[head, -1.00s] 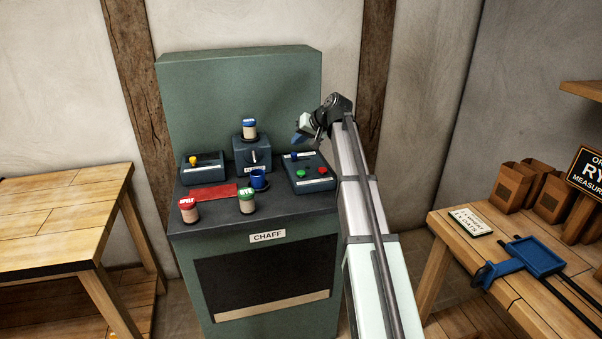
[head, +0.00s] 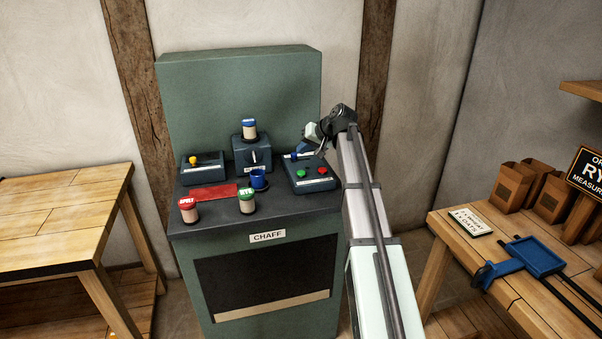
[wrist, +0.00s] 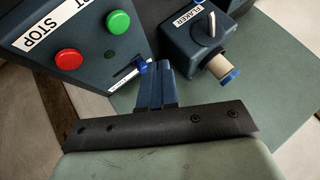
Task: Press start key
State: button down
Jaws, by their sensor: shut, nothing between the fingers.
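The start key is a green round button (head: 301,173) on the dark blue control box (head: 311,186) at the right of the machine top. A red button (head: 322,170) sits beside it. In the wrist view the green button (wrist: 118,22) stands proud near the top, with the red button (wrist: 68,62) lower left and a partly cut-off START/STOP label (wrist: 43,37). My gripper (wrist: 160,65) is shut and empty. Its blue fingertips appear close to a small blue knob (wrist: 141,66) on the box; I cannot tell whether they touch. They are apart from the green button.
The flaker box (head: 252,157) with a blue-capped jar (head: 249,130) stands left of the control box. A blue cup (head: 259,180), two labelled jars (head: 187,210) (head: 247,202) and a red mat (head: 212,192) lie nearer. A box with a yellow knob (head: 203,169) is at left.

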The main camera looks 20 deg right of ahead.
aim_at(303, 173)
jog(key=shift+f, duration=2.65)
jog(key=shift+f, duration=0.2)
jog(key=shift+f, duration=0.25)
jog(key=shift+f, duration=0.5)
dwell(1.1)
jog(key=shift+r, duration=0.95)
jog(key=shift+r, duration=2.5)
